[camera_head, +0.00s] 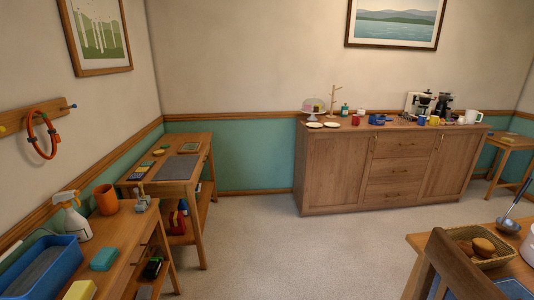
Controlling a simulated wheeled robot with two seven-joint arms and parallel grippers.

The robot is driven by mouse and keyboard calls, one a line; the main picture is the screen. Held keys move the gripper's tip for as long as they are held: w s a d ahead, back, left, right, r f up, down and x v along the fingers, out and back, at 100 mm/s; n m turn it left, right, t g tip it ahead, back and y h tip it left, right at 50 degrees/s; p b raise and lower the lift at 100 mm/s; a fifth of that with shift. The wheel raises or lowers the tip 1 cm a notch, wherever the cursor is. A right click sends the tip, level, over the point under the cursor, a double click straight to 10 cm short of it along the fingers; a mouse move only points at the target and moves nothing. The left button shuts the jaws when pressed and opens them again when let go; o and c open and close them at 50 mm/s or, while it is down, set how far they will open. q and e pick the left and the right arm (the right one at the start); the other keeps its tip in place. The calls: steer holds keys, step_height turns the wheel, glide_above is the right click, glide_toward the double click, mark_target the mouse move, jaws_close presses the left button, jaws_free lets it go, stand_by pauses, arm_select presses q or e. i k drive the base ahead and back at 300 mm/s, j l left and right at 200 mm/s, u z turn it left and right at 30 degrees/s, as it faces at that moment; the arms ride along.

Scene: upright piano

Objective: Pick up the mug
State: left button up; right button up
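Several small mugs stand on top of the wooden sideboard (333,168) across the room. A red mug (356,120) is left of centre, a blue mug (422,120) and a yellow mug (434,120) are further right, and a larger white mug or jug (472,117) is near the right end. I cannot tell which one the task means. An orange cup (106,199) stands on the near left bench. Neither of my grippers shows in the head view.
Coffee machines (419,103), a cake stand (313,107) and a wooden mug tree (334,99) share the sideboard top. A desk (175,168) and a bench line the left wall. A chair (455,265) and table fill the lower right. The carpet (285,245) between is clear.

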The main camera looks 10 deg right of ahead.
mark_target(356, 118)
steer(key=i+l+z, duration=0.2)
steer(key=i, duration=0.35)
steer(key=i+j+z, duration=0.15)
steer(key=i, duration=0.4)
steer(key=i+z, duration=0.2)
steer(key=i, duration=0.35)
steer(key=i+j+z, duration=0.15)
steer(key=i, duration=0.4)
steer(key=i+j+z, duration=0.2)
steer(key=i, duration=0.35)
steer(key=j, duration=0.1)
